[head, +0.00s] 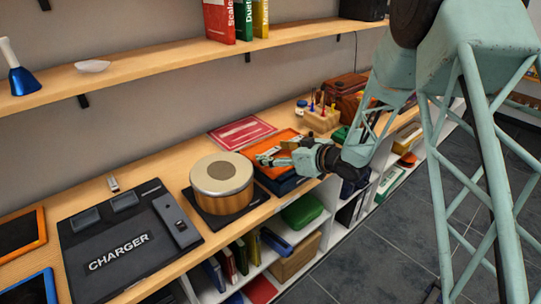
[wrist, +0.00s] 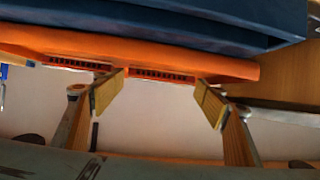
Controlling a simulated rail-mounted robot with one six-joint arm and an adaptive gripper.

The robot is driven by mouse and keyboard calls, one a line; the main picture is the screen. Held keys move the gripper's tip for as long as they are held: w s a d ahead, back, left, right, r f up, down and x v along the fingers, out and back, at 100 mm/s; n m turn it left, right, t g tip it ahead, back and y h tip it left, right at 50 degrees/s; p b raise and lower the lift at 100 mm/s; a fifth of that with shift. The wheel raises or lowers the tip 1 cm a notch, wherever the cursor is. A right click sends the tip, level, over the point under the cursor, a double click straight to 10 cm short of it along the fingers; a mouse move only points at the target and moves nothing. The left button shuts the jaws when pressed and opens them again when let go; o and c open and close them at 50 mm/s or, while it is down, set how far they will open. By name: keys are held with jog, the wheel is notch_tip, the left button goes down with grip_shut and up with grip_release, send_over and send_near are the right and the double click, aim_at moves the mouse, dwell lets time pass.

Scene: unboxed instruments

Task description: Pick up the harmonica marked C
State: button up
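Two harmonicas show edge-on in the wrist view, as dark strips with rows of small holes: one on the left (wrist: 75,63) and one in the middle (wrist: 162,75). They lie along the edge of an orange case (wrist: 215,65), which also shows on the bench in the head view (head: 263,146). I cannot read any mark on either harmonica. My gripper (wrist: 160,87) is open, its yellow-padded fingers apart, one on each side of the middle harmonica. Nothing is held between them. In the head view my gripper (head: 270,158) is over the orange case and hides part of it.
A round drum (head: 221,178) stands left of the case. A black charger (head: 130,240) lies farther left. A red sheet (head: 241,132) lies behind the case. A wooden block with colored tools (head: 321,121) stands to the right. A wall shelf (head: 150,68) runs above the bench.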

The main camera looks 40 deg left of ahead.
jog(key=shift+a+f, duration=0.1)
jog(key=shift+f, duration=0.2)
jog(key=shift+r, duration=0.1)
jog(key=c, duration=0.6)
jog(key=shift+r+p, duration=0.35)
jog(key=shift+r, duration=1.25)
jog(key=shift+s+r, duration=0.1)
jog(key=shift+r, duration=0.1)
jog(key=s+d, duration=0.3)
jog(key=s+d+r, duration=0.1)
jog(key=s+d, duration=0.7)
jog(key=shift+d+r, duration=0.2)
jog(key=shift+d, duration=0.05)
